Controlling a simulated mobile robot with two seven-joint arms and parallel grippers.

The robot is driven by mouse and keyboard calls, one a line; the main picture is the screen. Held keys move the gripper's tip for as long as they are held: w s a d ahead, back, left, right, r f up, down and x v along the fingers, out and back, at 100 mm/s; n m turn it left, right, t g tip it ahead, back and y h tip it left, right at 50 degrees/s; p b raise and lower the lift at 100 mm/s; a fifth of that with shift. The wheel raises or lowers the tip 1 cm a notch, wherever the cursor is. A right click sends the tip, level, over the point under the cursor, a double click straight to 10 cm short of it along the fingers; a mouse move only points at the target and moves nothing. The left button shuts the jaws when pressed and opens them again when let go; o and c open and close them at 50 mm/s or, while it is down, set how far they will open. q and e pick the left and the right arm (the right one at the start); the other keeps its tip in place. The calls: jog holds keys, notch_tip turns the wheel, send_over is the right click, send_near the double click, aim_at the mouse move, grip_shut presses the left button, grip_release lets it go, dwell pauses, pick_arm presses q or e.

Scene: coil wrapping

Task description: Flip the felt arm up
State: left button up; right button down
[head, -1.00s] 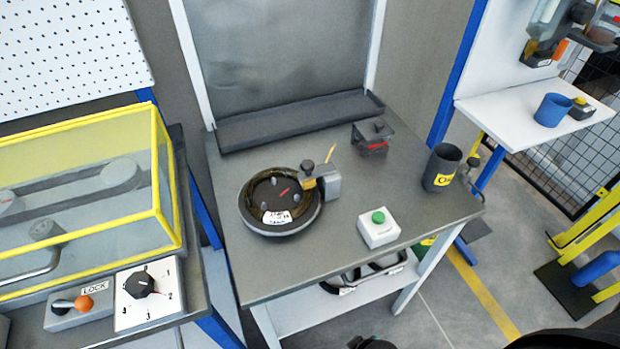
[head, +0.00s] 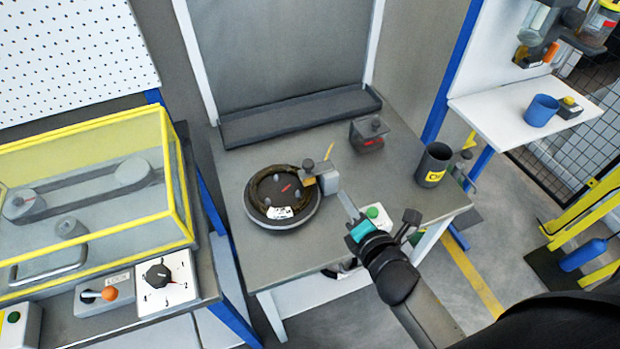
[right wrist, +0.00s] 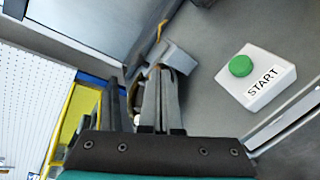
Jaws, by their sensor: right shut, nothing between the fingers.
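The felt arm (head: 311,179) shows in the head view as a small tan piece with a dark knob, at the right rim of the round turntable (head: 268,222). It joins a grey block (head: 328,181), and a thin yellow strip (head: 329,151) sticks up behind it. A dark coil (head: 255,187) lies on the turntable. My right gripper (head: 344,199) is shut and empty, just in front of and right of the grey block. In the right wrist view its fingers (right wrist: 140,85) partly hide the turntable and felt arm; the grey block (right wrist: 180,57) shows beyond them. My left gripper is not in view.
A white box with a green START button (right wrist: 256,77) stands right of the gripper, partly hidden by my arm in the head view. A dark cup (head: 434,164) and a dark grey box (head: 369,134) stand further right and back. A long tray (head: 300,119) lines the table's back.

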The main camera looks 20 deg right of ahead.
jog(key=shift+a+f+n+t+y, duration=0.15)
jog(key=shift+a+n+y, duration=0.45)
jog(key=shift+n, duration=0.65)
jog(key=shift+a+f+n+t+y, duration=0.2)
jog(key=shift+a+n+y, duration=0.35)
jog(key=shift+n, duration=0.65)
jog(key=shift+a+f+n+t+y, duration=0.15)
jog(key=shift+a+n+y, duration=0.4)
jog(key=shift+n, duration=0.7)
jog(key=shift+w, duration=0.15)
send_near(316, 168)
jog(key=w+a, duration=0.5)
jog(key=shift+f, duration=0.35)
